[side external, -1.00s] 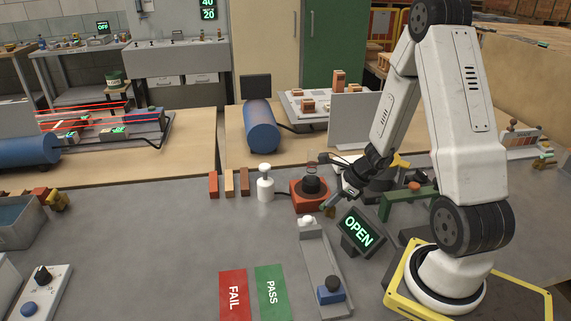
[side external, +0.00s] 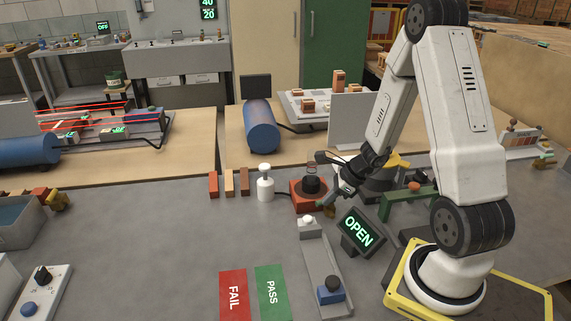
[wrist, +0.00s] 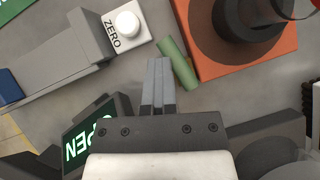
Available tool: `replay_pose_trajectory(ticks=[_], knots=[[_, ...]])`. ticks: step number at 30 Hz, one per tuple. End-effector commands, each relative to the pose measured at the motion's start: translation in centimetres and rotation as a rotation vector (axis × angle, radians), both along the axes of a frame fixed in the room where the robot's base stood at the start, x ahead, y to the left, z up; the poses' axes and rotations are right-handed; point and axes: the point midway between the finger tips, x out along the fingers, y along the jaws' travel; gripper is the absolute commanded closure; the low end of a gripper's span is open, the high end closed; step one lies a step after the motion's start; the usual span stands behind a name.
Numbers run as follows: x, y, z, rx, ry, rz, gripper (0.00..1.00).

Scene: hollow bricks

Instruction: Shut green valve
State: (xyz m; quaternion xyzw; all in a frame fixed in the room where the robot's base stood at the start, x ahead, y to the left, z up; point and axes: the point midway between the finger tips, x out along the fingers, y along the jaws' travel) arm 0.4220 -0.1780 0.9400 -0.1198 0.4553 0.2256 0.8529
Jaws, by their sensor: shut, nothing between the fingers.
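A short green bar (wrist: 178,63), rounded like a handle, lies beside the red-orange block in the wrist view. I cannot tell from this whether it is the valve's handle. A small olive piece (side external: 329,210) shows beside the red block in the side view. My gripper (wrist: 158,88) is shut and empty, its fingertips just left of the green bar; I cannot tell whether they touch. In the side view my gripper (side external: 340,197) is low, right of the red block. A dark display (side external: 357,232) reads OPEN in green; it also shows in the wrist view (wrist: 95,130).
The red block (side external: 298,202) carries a dark round piece. A grey rail (side external: 320,258) with a white ZERO button (wrist: 127,24) and a blue slider (side external: 330,291) lies left of the display. A green beam (side external: 398,203) stands to the right. A white bottle (side external: 265,188) stands left.

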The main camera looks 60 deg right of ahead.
Motion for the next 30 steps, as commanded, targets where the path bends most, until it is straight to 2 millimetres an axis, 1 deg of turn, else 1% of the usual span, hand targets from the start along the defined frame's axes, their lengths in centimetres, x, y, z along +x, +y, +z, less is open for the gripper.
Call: replay_pose_trajectory(ticks=[3,11,23,30], knots=[[0.0,-0.6,0.0,-0.003,0.0,-0.003,1.0],[-0.1,-1.1,0.0,-0.005,0.002,-0.004,1.0],[-0.1,-1.2,0.1,-0.009,0.0,-0.008,1.0],[-0.5,-0.6,1.0,-0.006,-0.001,-0.003,1.0]])
